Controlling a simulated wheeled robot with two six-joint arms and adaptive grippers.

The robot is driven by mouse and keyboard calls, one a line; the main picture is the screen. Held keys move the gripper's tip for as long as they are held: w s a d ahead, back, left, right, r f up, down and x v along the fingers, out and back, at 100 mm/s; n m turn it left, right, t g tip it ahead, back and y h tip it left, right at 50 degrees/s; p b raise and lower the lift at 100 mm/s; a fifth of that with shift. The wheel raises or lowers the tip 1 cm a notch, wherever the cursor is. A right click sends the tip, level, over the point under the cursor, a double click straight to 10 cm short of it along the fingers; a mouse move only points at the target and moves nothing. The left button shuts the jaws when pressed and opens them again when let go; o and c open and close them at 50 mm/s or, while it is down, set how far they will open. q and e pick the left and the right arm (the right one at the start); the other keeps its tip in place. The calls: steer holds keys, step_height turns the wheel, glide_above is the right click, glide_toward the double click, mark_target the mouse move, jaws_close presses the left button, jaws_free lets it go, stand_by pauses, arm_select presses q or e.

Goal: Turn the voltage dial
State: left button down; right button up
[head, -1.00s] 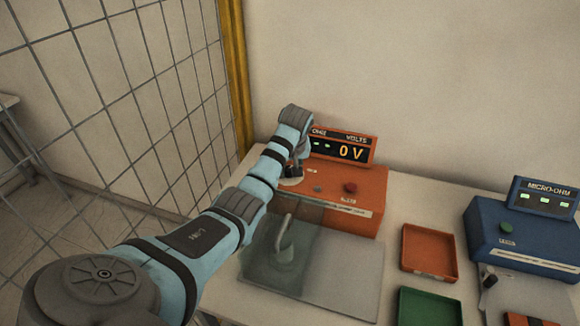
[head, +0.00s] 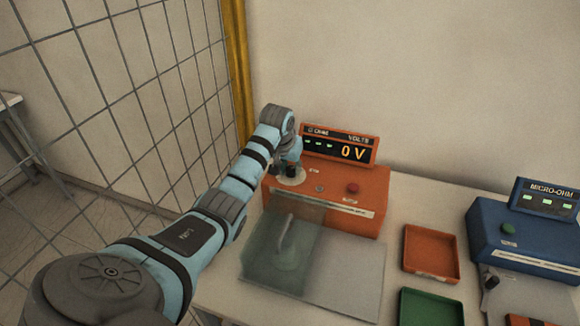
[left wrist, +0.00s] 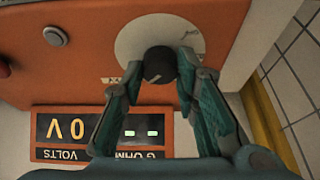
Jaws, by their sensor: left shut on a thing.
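The voltage dial (left wrist: 159,64) is a dark round knob on a pale disc (left wrist: 135,40) on top of the orange test unit (head: 340,192). In the left wrist view the fingers of my left gripper (left wrist: 158,72) are on both sides of the knob and shut on it. In the head view the left gripper (head: 290,172) is over the disc, and my arm hides the knob there. The unit's display (head: 339,147) reads 0 V. My right gripper is in neither view.
A red button (head: 352,188) is right of the dial. A clear shield (head: 284,243) stands in front of the unit. Orange (head: 430,253) and green (head: 430,307) trays and a blue micro-ohm unit (head: 525,238) are to the right. A wire fence (head: 110,110) is on the left.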

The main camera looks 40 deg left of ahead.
arm_select(q)
steer(key=c, duration=1.5)
jaws_free()
steer(key=shift+o, duration=1.3)
steer(key=shift+w+f, duration=0.15)
steer(key=v, duration=1.2)
